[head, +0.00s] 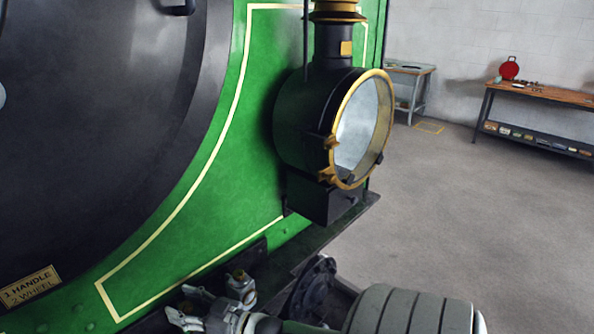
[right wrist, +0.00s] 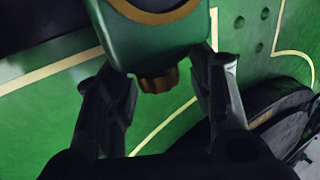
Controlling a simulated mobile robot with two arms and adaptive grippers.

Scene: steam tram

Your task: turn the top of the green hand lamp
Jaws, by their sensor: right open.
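In the right wrist view, the green hand lamp (right wrist: 160,45) shows at the top, with part of a brass-coloured ring on its face. Its brown ribbed top knob (right wrist: 158,80) points down the picture, towards my palm. My right gripper (right wrist: 160,72) is open, with one finger on each side of the knob and clear gaps between. I cannot tell whether the fingertips touch the lamp body. In the head view, my right gripper (head: 214,302) is low at the bottom edge, in front of the tram. I cannot make out the hand lamp there. My left gripper is not in view.
The green tram front (head: 195,215) fills the left, with a big black headlamp (head: 300,125) above my right gripper. A dark ledge (head: 325,232) juts out beneath it. Benches (head: 550,96) stand far off at the wall. The floor (head: 470,210) at right is clear.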

